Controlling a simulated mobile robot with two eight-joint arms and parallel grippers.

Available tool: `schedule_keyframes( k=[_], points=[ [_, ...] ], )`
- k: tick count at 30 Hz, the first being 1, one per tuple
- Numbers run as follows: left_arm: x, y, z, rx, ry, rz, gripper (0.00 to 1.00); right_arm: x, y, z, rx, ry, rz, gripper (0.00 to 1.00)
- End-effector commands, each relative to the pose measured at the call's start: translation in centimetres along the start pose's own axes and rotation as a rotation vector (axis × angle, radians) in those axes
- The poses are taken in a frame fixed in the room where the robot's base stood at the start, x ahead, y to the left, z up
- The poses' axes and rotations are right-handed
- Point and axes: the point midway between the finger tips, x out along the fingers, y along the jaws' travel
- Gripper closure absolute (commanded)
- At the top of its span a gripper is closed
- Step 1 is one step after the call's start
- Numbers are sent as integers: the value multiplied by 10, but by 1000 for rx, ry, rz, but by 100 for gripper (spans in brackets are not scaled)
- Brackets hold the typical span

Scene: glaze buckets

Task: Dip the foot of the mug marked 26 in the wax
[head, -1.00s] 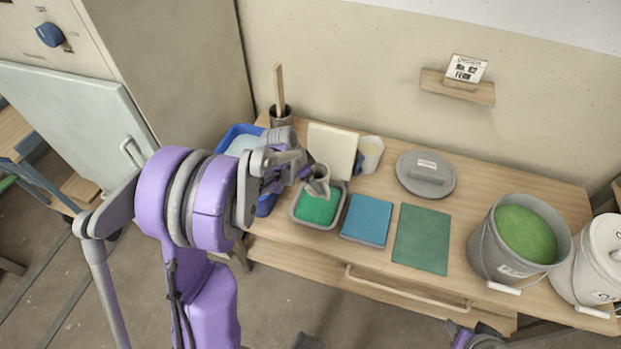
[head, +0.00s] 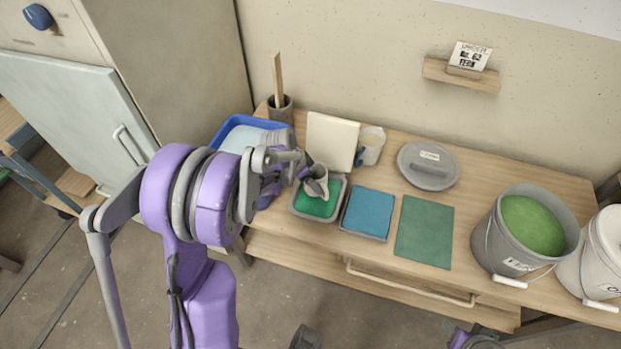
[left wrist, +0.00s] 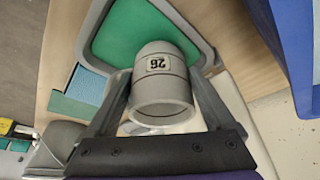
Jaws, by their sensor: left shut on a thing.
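The pale grey mug marked 26 (head: 318,182) is in my left gripper (head: 309,186), over a grey tray (head: 334,216) filled with green (head: 313,207). My left gripper is shut on the mug; in the left wrist view its two fingers (left wrist: 162,92) clasp the mug (left wrist: 162,85) from both sides. The 26 label faces that camera upside down. The green surface (left wrist: 125,38) shows beyond the mug's far end. I cannot tell whether the mug's foot touches it.
A blue pad in a tray (head: 368,212) and a flat green mat (head: 424,232) lie to the right. A blue basin (head: 226,131), a cream board (head: 331,142) and a white cup (head: 371,146) stand behind. A grey lid (head: 428,166) and green-filled bucket (head: 528,228) are further right.

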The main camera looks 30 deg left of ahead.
Motion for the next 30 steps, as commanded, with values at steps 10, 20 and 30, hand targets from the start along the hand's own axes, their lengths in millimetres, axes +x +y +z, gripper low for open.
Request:
schedule_keyframes(
  k=[10, 20, 30],
  points=[
    [3, 0, 1, 0, 0, 0, 90, 2, 0, 1, 0, -1, 0, 50],
    [12, 0, 5, 0, 0, 0, 90, 10, 0, 6, 0, -4, 0, 50],
    [16, 0, 7, 0, 1, 0, 90, 13, 0, 9, 0, -5, 0, 50]
  ],
)
